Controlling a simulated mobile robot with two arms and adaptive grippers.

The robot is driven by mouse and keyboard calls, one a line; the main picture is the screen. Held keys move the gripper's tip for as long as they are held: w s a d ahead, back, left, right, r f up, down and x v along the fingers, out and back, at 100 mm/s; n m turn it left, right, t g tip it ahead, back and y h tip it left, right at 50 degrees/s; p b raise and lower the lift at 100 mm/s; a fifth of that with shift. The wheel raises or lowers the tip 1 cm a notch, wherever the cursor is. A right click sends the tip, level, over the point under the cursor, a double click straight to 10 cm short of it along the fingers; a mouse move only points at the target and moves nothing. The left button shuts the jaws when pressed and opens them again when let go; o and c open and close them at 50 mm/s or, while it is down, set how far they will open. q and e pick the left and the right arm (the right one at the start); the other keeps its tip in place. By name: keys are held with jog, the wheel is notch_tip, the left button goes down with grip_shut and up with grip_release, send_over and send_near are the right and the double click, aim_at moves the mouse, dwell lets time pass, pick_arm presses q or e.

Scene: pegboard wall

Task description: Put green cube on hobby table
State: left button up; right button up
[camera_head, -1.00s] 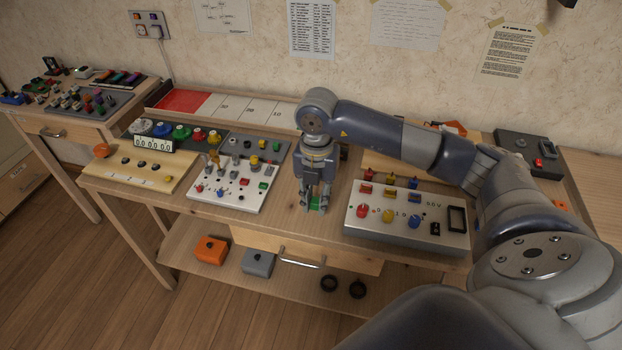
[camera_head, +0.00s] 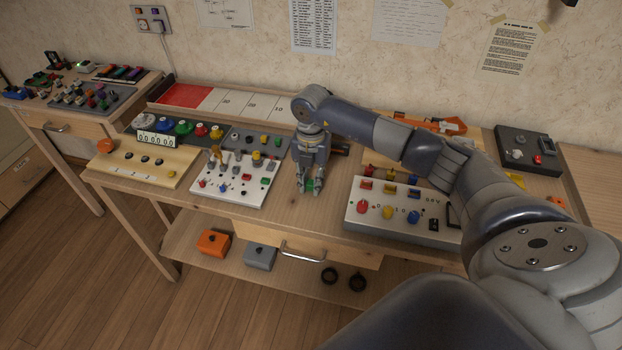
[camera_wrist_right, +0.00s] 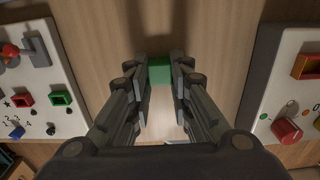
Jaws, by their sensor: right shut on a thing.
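The green cube (camera_wrist_right: 160,70) is between the fingertips of my right gripper (camera_wrist_right: 160,78) in the right wrist view. In the head view the right gripper (camera_head: 311,188) points down over the wooden hobby table (camera_head: 325,210), in the gap between two white panels. It is shut on the cube (camera_head: 310,184), which is mostly hidden by the fingers there. The cube is at or very near the tabletop; I cannot tell whether it touches. My left gripper is not in view.
A white switch panel (camera_head: 232,186) is close on the left and a white-topped control box (camera_head: 390,222) close on the right. A board with coloured knobs (camera_head: 145,170) is farther left.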

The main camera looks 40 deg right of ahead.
aim_at(311, 183)
jog(key=shift+f, duration=0.15)
jog(key=o, duration=0.7)
notch_tip(311, 183, up, 12)
jog(key=b, duration=0.1)
jog(key=shift+r, duration=0.25)
